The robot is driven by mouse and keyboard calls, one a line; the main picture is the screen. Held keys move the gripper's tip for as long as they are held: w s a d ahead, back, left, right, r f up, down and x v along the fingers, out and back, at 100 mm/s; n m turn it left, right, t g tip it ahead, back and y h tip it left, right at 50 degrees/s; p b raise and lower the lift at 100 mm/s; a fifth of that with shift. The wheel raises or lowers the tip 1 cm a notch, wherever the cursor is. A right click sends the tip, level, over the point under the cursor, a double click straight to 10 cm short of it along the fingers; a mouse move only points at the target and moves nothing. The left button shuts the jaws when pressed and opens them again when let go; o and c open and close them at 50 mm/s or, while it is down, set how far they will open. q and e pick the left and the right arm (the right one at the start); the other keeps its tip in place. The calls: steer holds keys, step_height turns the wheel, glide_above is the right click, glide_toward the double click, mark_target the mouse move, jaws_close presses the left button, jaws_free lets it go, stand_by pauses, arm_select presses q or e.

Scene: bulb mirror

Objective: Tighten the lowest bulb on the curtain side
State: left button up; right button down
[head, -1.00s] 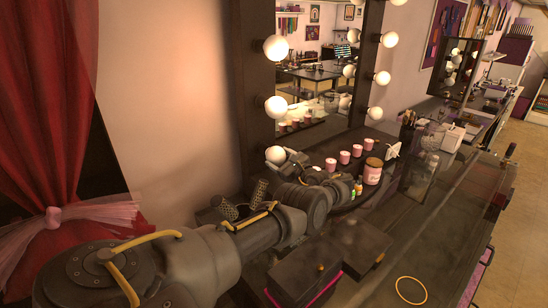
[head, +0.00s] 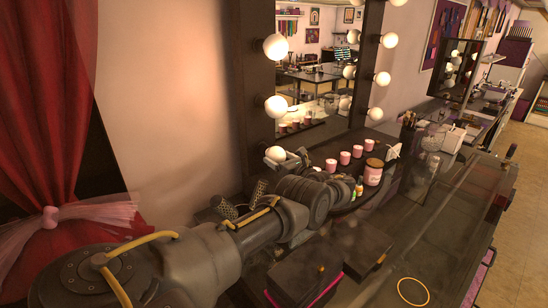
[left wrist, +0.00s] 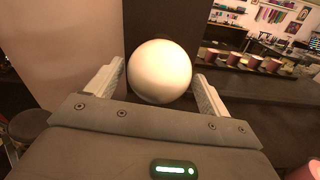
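The lowest bulb on the curtain side (head: 275,155) is a round white globe low on the left post of the mirror frame. It looks dimmer than the bulbs above it. My left gripper (head: 294,161) is right at it, partly hidden behind my own wrist in the head view. In the left wrist view the bulb (left wrist: 160,71) sits centred between the two pale fingertips of my left gripper (left wrist: 160,80). The fingers are spread on either side with slim gaps at most; contact is hard to make out. My right gripper is not in view.
A red curtain (head: 40,110) hangs at the left. Pink candles (head: 345,158), a larger pink jar (head: 373,173) and small bottles (head: 357,187) stand right of my wrist. A dark box (head: 305,270) and a yellow ring (head: 412,291) lie on the counter in front.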

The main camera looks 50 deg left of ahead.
arm_select(q)
steer(key=n, duration=0.3)
steer(key=shift+r+p, duration=0.1)
steer(key=shift+p, duration=0.3)
steer(key=n, duration=0.6)
steer(key=shift+n, duration=0.4)
steer(key=n, duration=0.4)
steer(key=n+b, duration=0.1)
steer(key=n, duration=0.1)
steer(key=shift+n, duration=0.4)
steer(key=shift+n+b, duration=0.35)
steer(key=shift+n, duration=0.55)
steer(key=n+b, duration=0.1)
steer(key=n, duration=0.2)
steer(key=shift+b, duration=0.35)
steer(key=shift+n, duration=0.8)
steer(key=shift+b, duration=0.3)
